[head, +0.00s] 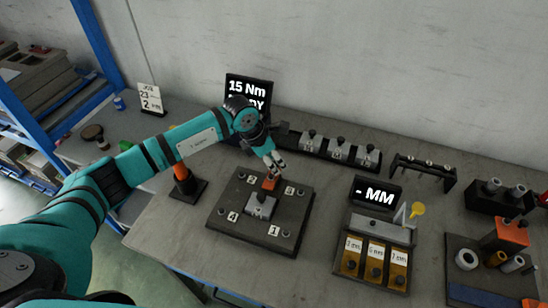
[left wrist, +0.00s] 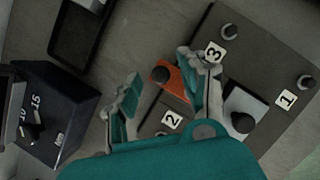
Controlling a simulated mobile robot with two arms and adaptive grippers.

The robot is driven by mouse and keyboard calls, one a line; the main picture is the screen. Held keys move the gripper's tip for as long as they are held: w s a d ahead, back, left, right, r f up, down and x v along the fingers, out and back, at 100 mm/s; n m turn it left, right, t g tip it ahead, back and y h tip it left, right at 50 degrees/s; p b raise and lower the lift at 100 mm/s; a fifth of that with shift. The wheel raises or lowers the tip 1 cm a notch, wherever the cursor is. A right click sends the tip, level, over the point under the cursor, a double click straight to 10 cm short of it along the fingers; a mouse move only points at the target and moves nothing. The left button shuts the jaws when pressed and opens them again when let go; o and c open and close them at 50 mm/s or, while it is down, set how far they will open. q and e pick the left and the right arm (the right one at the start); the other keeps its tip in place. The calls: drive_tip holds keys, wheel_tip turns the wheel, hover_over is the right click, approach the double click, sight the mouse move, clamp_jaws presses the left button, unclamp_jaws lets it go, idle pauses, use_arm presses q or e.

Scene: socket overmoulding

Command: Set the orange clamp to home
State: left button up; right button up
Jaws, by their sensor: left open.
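The orange clamp (head: 270,183) sits on the dark fixture plate (head: 222,220), at the back edge of a grey metal block (head: 261,206). In the left wrist view the orange clamp (left wrist: 173,84) shows with a black knob at one end. My left gripper (head: 271,165) is open just above the clamp. In the left wrist view its fingers (left wrist: 158,68) are spread, with the clamp close to the right finger, which hides part of it. I cannot tell whether they touch. My right gripper is not in view.
Numbered labels and studs mark the plate's corners. A black holder with an orange cone (head: 182,181) stands left of it. A black display (head: 248,92) and a rack of metal parts (head: 338,149) stand behind. A tray with yellow bins (head: 373,262) is at right.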

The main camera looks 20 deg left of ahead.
use_arm(q)
drive_tip(key=shift+c, duration=0.2)
clamp_jaws()
idle(0.3)
